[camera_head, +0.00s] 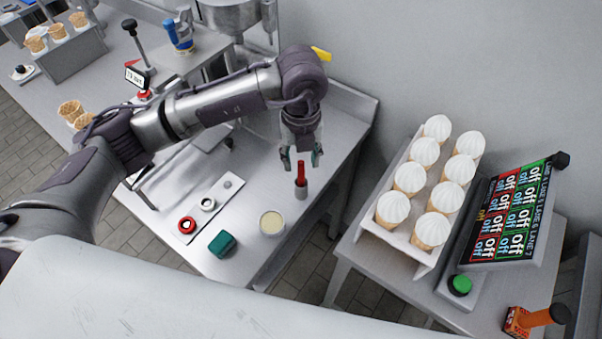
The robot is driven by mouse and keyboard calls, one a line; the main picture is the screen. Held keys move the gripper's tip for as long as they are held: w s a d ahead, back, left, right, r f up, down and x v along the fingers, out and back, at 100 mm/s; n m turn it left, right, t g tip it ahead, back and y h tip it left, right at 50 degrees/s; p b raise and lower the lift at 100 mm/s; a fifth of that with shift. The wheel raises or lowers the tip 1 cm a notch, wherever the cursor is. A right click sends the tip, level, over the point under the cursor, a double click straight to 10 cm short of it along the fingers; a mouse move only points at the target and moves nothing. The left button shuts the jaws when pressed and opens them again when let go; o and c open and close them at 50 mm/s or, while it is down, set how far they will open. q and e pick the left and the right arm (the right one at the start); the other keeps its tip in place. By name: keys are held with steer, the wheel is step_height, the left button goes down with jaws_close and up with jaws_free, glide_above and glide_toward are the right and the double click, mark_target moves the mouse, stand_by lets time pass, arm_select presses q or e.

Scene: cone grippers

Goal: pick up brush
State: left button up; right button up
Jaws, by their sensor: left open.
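The brush appears to be the slim upright thing with a red handle (301,173) and a grey lower part, standing on the metal table near its right edge. I cannot tell whether the grey part is its head or a holder. My left gripper (301,160) points down just above and around the top of the red handle, with its two fingers apart and dark pads at the tips. Whether the fingers touch the handle cannot be told. My right gripper is out of view.
A round tub with cream contents (271,223), a teal block (222,244) and a plate with red and white round parts (208,204) lie nearby. A rack of several topped cones (398,233) and a lane display (513,214) stand on the separate right table. A wall rises behind.

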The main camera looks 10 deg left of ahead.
mark_target(301, 171)
arm_select(q)
steer(key=shift+f+p, duration=0.4)
steer(key=shift+f, duration=0.15)
steer(key=f, duration=0.1)
steer(key=f+p, duration=0.1)
steer(key=f, duration=0.1)
steer(key=shift+w+f+p, duration=0.25)
steer(key=shift+f+p, duration=0.05)
steer(key=shift+p, duration=0.05)
steer(key=shift+f, duration=0.4)
steer(key=shift+c, duration=0.4)
jaws_close()
